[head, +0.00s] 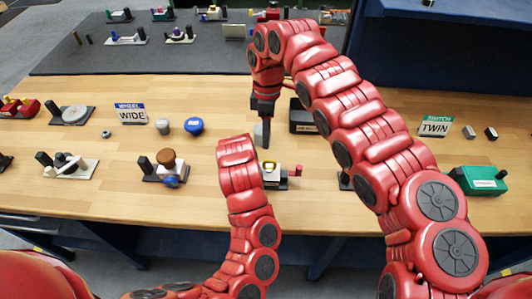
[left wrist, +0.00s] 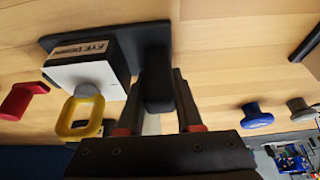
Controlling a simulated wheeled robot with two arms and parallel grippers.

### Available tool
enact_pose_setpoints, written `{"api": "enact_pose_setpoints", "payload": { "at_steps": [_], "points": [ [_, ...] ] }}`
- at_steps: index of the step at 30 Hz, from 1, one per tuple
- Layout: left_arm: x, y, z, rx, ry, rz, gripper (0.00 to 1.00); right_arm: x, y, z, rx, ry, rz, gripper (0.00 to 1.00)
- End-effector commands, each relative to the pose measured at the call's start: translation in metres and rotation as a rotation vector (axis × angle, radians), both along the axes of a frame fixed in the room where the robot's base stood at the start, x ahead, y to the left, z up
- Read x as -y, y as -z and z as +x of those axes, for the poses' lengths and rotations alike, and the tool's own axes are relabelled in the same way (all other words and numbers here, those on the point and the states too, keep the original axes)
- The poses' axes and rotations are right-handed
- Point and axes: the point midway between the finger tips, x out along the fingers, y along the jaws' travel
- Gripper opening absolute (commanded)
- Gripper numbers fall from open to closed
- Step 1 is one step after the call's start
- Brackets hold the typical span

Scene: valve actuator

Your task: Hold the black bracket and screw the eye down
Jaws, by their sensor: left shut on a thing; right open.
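The valve unit, a white block (head: 272,175) with a yellow eye on top and a red handle (head: 297,171) at its right, stands on the table in the head view. In the left wrist view the white block (left wrist: 88,75) bears an upside-down label, and the yellow eye (left wrist: 80,116) stands out from it on a grey stem. My left gripper (left wrist: 159,98) is shut on the upright black bracket (left wrist: 157,72) beside the block. The left forearm hides this gripper in the head view. My right gripper (head: 266,142) points down, open, behind the unit and apart from the eye.
A black box (head: 303,117) stands right behind the right gripper. A blue knob (head: 194,125) and a grey knob (head: 162,126) lie to the left, near a unit with a brown knob (head: 167,158). A green box (head: 479,180) stands at the far right. Bare wood lies between them.

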Motion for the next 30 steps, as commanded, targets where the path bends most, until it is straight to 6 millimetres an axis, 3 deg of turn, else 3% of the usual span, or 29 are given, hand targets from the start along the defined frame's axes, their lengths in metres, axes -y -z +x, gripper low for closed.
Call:
{"api": "enact_pose_setpoints", "payload": {
  "at_steps": [3,9,22,30],
  "points": [
    [0.001,0.007,-0.005,-0.018,0.004,0.001,0.00,0.001,0.028,-0.006,-0.005,0.003,-0.002,0.43],
    [0.001,0.007,-0.005,-0.019,0.004,0.001,0.00,0.000,0.059,-0.011,-0.001,0.003,0.000,0.43],
    [0.002,0.007,-0.005,-0.019,0.005,0.001,0.00,-0.001,0.072,-0.013,0.003,0.003,0.002,0.43],
    [0.002,0.007,-0.005,-0.020,0.005,0.001,0.00,-0.001,0.071,-0.013,0.002,0.003,0.002,0.00]
  ]
}}
